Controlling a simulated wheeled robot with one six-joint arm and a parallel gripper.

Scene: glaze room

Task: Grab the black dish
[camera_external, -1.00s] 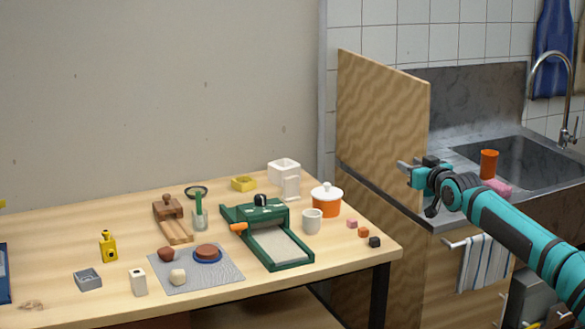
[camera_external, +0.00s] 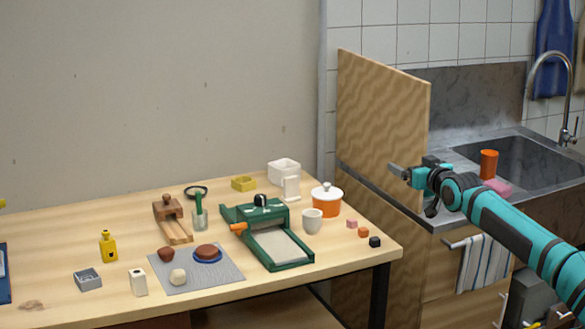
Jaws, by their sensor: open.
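My gripper (camera_external: 396,172) is at the right, in front of the wooden panel beside the sink, far from the dish. It is open, with nothing seen between its fingers.
A tall wooden panel (camera_external: 380,110) stands right of the table.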

